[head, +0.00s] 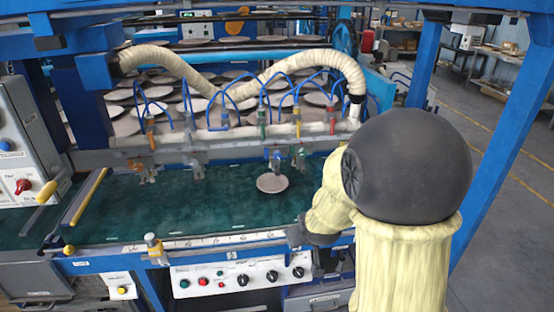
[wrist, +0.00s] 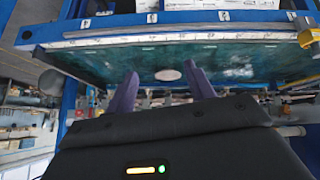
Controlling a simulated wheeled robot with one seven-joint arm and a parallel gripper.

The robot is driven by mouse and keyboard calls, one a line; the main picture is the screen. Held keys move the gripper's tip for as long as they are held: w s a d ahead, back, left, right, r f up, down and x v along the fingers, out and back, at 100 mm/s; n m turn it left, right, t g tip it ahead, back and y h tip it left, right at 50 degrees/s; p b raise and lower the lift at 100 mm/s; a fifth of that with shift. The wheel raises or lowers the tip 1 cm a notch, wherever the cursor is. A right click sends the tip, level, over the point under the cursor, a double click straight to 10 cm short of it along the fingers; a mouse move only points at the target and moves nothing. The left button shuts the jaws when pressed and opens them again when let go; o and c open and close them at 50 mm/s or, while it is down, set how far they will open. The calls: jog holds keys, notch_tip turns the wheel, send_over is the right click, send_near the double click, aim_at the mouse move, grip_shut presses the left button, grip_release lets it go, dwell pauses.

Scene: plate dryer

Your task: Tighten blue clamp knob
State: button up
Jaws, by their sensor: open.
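Several small clamps with coloured tops stand along the pale bar at the back of the green bed. One with a blue top (head: 225,119) is left of a green one. Another bluish clamp body (head: 276,156) hangs lower, just behind a round plate (head: 271,183) on the bed. I cannot tell for sure which is the blue clamp knob. My gripper (wrist: 163,86) is open and empty, its two purple fingers apart, with the plate showing between them in the wrist view (wrist: 167,74). In the head view my arm hides much of the right end.
The green bed (head: 130,210) is mostly clear. A control panel (head: 245,277) sits below. Blue hoses arch over the bar, and a blue post (head: 510,120) stands at right.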

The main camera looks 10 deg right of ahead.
aim_at(277, 156)
jog(key=w+a+r+n+t+b, duration=0.1)
jog(key=w+n+t, duration=0.6)
jog(key=w, duration=1.3)
jog(key=t+b, duration=0.1)
jog(key=t, duration=0.2)
jog(key=shift+a+t, duration=0.15)
jog(key=shift+t, duration=0.15)
jog(key=w+p, duration=0.4)
jog(key=w, duration=1.3)
jog(key=shift+w, duration=0.2)
jog(key=c, duration=1)
